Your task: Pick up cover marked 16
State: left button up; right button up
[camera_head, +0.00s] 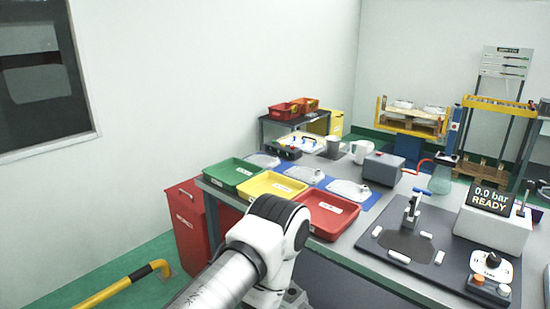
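Three pale metal covers lie flat on blue mats along the back of the bench: a left one (262,160), a middle one (304,174) and a right one (348,189). Any numbers on them are too small to read, so I cannot tell which is marked 16. My white and grey arm rises from the bottom edge in front of the bench. Its gripper does not show, and neither does the other gripper.
Green (233,172), yellow (270,186) and red (325,213) trays line the bench's left front edge. A dark fixture plate (370,241) with a clamp (411,211) and a display box reading "0.0 bar READY" (490,198) stand right. A yellow rail (117,288) is lower left.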

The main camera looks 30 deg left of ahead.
aim_at(306, 175)
jog(key=i+j, duration=0.25)
jog(key=j, duration=0.25)
jog(key=i+j+u, duration=0.15)
jog(key=i+j, duration=0.15)
jog(key=j, duration=0.15)
jog(key=i+j, duration=0.25)
jog(key=j, duration=0.2)
jog(key=i+j+u, duration=0.15)
jog(key=i+j, duration=0.15)
jog(key=j, duration=0.15)
